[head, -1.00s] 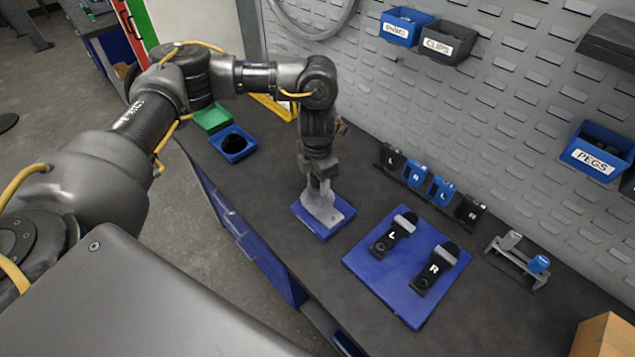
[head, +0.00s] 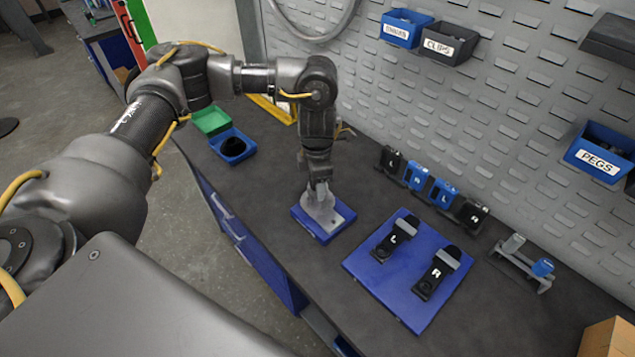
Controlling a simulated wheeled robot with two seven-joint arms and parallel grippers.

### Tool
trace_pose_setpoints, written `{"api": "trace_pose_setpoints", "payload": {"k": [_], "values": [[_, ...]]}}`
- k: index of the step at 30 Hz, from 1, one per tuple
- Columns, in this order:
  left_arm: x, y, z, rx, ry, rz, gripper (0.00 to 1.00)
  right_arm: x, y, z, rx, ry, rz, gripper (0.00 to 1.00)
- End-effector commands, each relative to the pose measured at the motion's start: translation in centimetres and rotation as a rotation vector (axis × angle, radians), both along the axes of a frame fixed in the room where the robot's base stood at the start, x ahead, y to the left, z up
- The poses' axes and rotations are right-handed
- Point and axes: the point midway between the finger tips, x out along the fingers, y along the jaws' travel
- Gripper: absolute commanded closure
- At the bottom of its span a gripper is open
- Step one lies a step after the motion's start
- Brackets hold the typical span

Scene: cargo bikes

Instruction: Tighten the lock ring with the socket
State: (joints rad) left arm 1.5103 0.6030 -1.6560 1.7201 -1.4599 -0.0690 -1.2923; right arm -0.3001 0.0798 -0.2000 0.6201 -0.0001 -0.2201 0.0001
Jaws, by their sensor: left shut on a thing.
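My left gripper (head: 319,184) points down over a small blue block (head: 318,236) on the bench. It is shut on a light grey part (head: 320,208) at the block's top. The fingers and the arm hide much of that part, so I cannot make out the socket or the lock ring there, or whether they touch. My right gripper is not in view.
A blue board (head: 378,272) with black L and R pieces lies to the right. Behind it stand several black and blue lettered pieces (head: 417,176). A small rack (head: 520,265) holds a grey and a blue cylinder. An open blue box (head: 232,148) sits at left.

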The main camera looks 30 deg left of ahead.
Motion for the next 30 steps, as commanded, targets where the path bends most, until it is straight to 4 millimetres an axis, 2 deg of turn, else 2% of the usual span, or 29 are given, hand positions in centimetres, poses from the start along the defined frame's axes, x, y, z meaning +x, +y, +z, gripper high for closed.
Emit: {"api": "trace_pose_setpoints", "payload": {"k": [5, 21, 30], "values": [[-0.3, 0.0, -0.2, 0.002, 0.01, -0.002, 0.93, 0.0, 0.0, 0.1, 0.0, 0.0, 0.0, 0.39], [-0.1, 0.0, 1.8, 0.0, 0.003, 0.0, 0.93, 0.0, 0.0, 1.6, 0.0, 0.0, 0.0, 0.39], [0.0, 0.0, 1.9, 0.0, 0.001, 0.001, 0.93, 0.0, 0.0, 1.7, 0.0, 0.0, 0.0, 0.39]]}}
